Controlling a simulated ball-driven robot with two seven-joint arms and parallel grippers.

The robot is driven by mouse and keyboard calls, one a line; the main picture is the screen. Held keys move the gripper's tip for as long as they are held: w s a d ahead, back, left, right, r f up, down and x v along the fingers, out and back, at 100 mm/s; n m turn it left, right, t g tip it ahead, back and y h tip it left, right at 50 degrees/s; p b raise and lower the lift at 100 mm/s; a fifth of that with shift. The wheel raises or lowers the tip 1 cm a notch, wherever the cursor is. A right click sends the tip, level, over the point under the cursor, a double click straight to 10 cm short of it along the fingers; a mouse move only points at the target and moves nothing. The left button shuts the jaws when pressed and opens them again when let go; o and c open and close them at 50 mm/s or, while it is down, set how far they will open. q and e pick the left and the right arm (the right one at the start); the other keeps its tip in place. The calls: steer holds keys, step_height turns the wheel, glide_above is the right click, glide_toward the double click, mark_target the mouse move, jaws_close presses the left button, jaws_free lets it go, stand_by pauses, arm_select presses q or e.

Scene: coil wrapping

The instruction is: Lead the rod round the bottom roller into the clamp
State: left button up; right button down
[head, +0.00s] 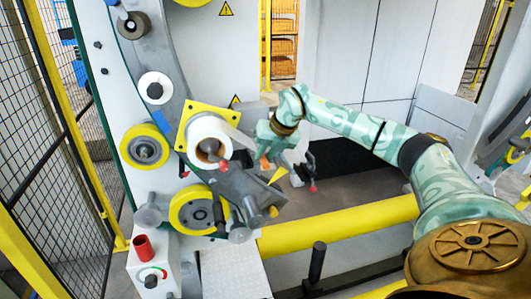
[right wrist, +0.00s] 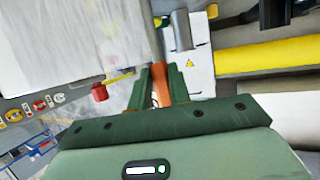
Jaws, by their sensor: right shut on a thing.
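My right gripper (head: 268,150) hangs in the middle of the head view, right of the white coil (head: 208,138). In the right wrist view its two green fingers (right wrist: 160,88) are shut on an orange piece, which I take as the rod (right wrist: 159,68). Its orange end also shows below the gripper in the head view (head: 265,163); the rest of it is hidden or too small to tell. A yellow-rimmed roller (head: 180,212), the lowest one, is below the coil, apart from the gripper. I cannot tell for certain which part is the clamp. My left gripper is not in view.
Another yellow-rimmed roller (head: 128,147) is left of the coil. A dark part with a red tip (head: 309,170) stands close right of the gripper. A thick yellow bar (head: 340,226) crosses below. A mesh fence (head: 35,150) closes off the left.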

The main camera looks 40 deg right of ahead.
step_height(320, 180, down, 8)
steer(key=b, duration=0.5)
stand_by(0.6)
stand_by(0.4)
steer(key=w+a+f+b, duration=0.2)
steer(key=a+f+b, duration=0.1)
steer(key=f, duration=0.6)
steer(key=shift+a+b, duration=0.2)
steer(key=shift+b, duration=0.45)
steer(key=shift+s, duration=0.1)
stand_by(0.4)
steer(key=shift+f, duration=0.1)
